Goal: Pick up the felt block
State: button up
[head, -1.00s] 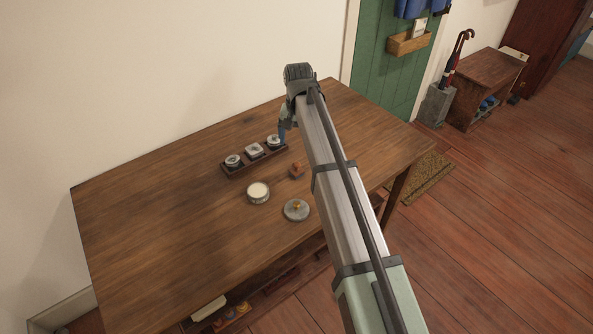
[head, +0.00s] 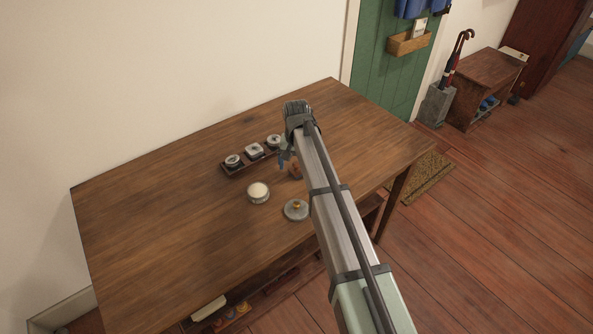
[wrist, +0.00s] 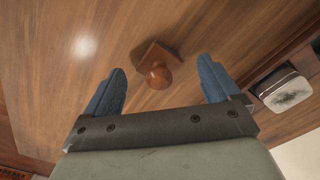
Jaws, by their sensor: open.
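The felt block is most likely the small brown block with a round wooden knob (wrist: 153,56), standing on the wooden table. In the head view the block (head: 295,172) is partly hidden by my arm. My gripper (wrist: 162,68) has blue fingers spread wide with nothing between them. In the wrist view the block shows beyond and between the two fingertips, and the fingers look apart from it. In the head view my gripper (head: 283,158) is close to the block, above the table.
A dark tray (head: 233,173) with three lidded tins is just left of my gripper; one tin (wrist: 286,90) shows at the right of the wrist view. The table's left (head: 140,220) is clear.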

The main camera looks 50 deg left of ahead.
aim_at(297, 163)
jog(key=shift+f, duration=0.85)
jog(key=shift+c, duration=0.4)
jog(key=c, duration=1)
jog(key=shift+r, duration=5.05)
